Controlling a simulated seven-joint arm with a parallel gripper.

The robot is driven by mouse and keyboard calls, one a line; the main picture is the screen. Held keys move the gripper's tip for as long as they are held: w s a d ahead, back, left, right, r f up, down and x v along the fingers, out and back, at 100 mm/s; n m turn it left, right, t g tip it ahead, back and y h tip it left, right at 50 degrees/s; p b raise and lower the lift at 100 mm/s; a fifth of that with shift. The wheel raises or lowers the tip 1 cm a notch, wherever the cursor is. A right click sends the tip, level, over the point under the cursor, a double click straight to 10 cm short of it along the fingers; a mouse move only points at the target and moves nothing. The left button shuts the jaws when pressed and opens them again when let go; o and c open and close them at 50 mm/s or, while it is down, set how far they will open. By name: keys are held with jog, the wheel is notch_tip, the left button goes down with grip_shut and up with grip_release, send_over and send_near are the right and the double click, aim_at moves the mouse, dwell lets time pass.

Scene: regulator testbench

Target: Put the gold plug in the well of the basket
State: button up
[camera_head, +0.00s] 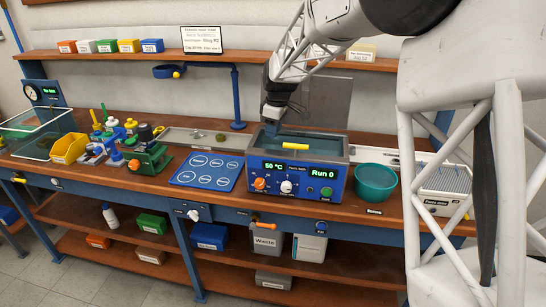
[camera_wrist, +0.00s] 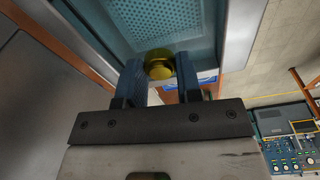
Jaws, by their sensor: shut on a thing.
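The gold plug (camera_wrist: 159,70) is between the two blue fingers of my gripper (camera_wrist: 160,76) in the wrist view. My gripper is shut on it. Beyond it in the wrist view is a light blue perforated surface (camera_wrist: 175,20), which looks like the basket floor inside the bath. In the head view my gripper (camera_head: 271,127) is over the back left part of the blue bath (camera_head: 262,167), whose front reads 50 °C and Run 0. The plug cannot be made out in the head view. The well of the basket cannot be told apart.
A yellow bar (camera_head: 295,145) shows at the front of the bath opening. A teal bowl (camera_head: 375,185) stands right of the bath. A blue plate with marked circles (camera_head: 207,172) lies to the left. A shelf (camera_head: 190,56) runs behind, with a blue post (camera_head: 236,98) below it.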

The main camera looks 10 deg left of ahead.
jog(key=shift+f, duration=2.8)
jog(key=shift+f, duration=1.85)
jog(key=shift+f, duration=0.1)
jog(key=o, duration=0.9)
jog(key=shift+o, duration=0.2)
notch_tip(320, 180, up, 12)
jog(key=d, duration=0.1)
jog(key=shift+d, duration=0.2)
jog(key=shift+s, duration=0.1)
jog(key=shift+d, duration=0.1)
